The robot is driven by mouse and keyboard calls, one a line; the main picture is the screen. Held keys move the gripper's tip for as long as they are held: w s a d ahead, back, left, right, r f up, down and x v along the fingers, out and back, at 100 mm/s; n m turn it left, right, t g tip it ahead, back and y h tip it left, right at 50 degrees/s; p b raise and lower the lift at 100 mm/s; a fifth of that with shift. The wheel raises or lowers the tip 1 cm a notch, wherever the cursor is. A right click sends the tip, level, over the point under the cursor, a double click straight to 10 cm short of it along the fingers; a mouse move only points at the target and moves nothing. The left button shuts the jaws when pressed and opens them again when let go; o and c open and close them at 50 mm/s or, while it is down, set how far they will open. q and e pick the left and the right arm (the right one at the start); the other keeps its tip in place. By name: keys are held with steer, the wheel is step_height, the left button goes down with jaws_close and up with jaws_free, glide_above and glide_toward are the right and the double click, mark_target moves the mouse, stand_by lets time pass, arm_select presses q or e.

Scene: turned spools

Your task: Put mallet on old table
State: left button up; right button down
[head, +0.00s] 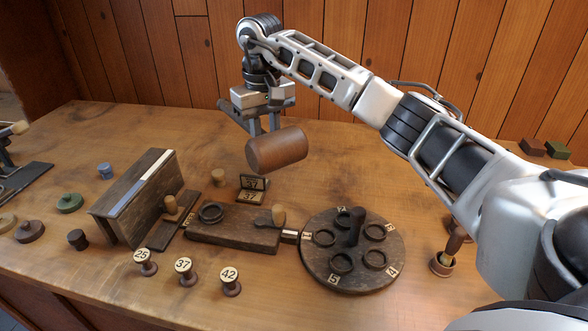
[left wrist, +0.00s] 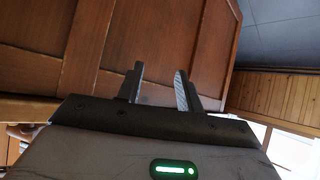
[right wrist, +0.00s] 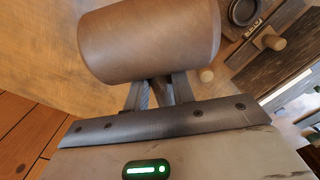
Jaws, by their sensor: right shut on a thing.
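The mallet (head: 277,150) shows as a thick brown wooden cylinder in the head view, held in the air above the wooden table (head: 350,165). My right gripper (head: 264,125) points down and is shut on it from above. In the right wrist view the mallet (right wrist: 150,42) lies crosswise beyond the fingers of my right gripper (right wrist: 158,95); its handle is not clearly seen. My left gripper (left wrist: 160,90) is open and empty in the left wrist view, facing brown wooden panels.
A round dark board with rings (head: 352,278), a dark block with a ring (head: 235,228) and an upright dark panel (head: 135,200) stand below the mallet. Numbered spools (head: 186,271) line the front. The table's back middle and right are mostly clear; a wooden wall (head: 380,60) rises behind.

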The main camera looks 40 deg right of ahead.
mark_target(286, 139)
steer(key=d, duration=0.1)
steer(key=s+d+f, duration=0.1)
steer(key=s+d, duration=0.1)
steer(key=shift+d+f+p, duration=0.25)
steer(key=shift+p, duration=0.05)
steer(key=d+f, duration=0.1)
steer(key=f, duration=0.1)
steer(key=s+d+f, duration=0.2)
steer(key=f, duration=0.1)
steer(key=shift+s+d+f+p, duration=0.1)
steer(key=shift+d+f+p, duration=0.2)
steer(key=shift+d+p, duration=0.05)
steer(key=shift+d+f+p, duration=0.1)
steer(key=shift+f+p, duration=0.4)
steer(key=shift+f, duration=1.2)
steer(key=shift+f, duration=0.15)
steer(key=c, duration=1.2)
jaws_free()
steer(key=shift+s, duration=0.1)
steer(key=shift+o, duration=0.2)
